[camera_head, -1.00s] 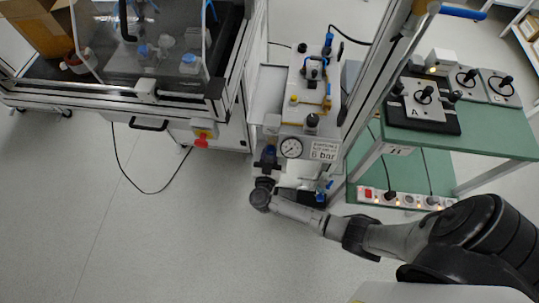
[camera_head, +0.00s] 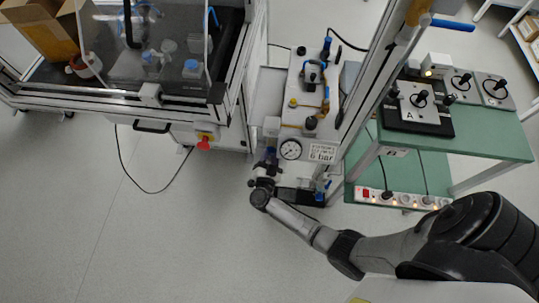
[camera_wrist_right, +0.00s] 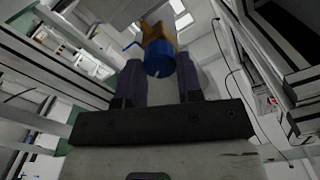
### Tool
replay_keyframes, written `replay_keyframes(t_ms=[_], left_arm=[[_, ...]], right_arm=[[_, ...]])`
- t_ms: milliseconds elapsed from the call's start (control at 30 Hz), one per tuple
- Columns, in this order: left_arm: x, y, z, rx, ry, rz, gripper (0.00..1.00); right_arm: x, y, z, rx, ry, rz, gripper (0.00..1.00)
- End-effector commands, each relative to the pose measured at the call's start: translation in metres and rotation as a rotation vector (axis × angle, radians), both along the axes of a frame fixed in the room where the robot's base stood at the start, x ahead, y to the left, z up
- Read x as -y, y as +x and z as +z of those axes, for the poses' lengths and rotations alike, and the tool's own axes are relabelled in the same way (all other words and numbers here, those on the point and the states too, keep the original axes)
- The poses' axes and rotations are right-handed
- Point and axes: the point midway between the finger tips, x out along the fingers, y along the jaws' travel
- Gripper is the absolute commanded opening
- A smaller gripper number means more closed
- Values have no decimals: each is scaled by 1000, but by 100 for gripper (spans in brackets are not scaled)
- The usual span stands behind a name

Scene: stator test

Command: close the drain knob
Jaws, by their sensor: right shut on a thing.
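The drain knob (camera_wrist_right: 159,62) is a blue cylinder with a small white mark on its rim, below a brass-coloured body (camera_wrist_right: 158,38) in the right wrist view. My right gripper (camera_wrist_right: 160,78) has one dark finger on each side of the knob and is shut on it. In the head view my right gripper (camera_head: 267,166) is at the lower front left of the air unit (camera_head: 305,105), below the pressure gauge (camera_head: 290,150). There the knob is mostly hidden by the gripper. My left gripper is not in view.
A "6 bar" sign (camera_head: 322,152) is right of the gauge. A metal frame post (camera_head: 372,85) rises close to the right. A green bench (camera_head: 485,135) carries test devices, with a power strip (camera_head: 405,199) below. A cabinet with a red knob (camera_head: 203,143) stands left. Floor in front is clear.

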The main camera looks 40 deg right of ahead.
Motion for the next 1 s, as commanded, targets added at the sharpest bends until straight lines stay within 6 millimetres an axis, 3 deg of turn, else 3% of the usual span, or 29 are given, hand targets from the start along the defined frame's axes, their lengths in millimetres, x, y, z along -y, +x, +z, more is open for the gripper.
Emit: replay_keyframes(t_ms=[500, 1000], left_arm=[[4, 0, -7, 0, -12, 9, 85], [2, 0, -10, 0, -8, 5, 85]], right_arm=[[0, -1, -1, 317, 250, -2, 10], [1, -1, -1, 425, 335, -2, 10]])
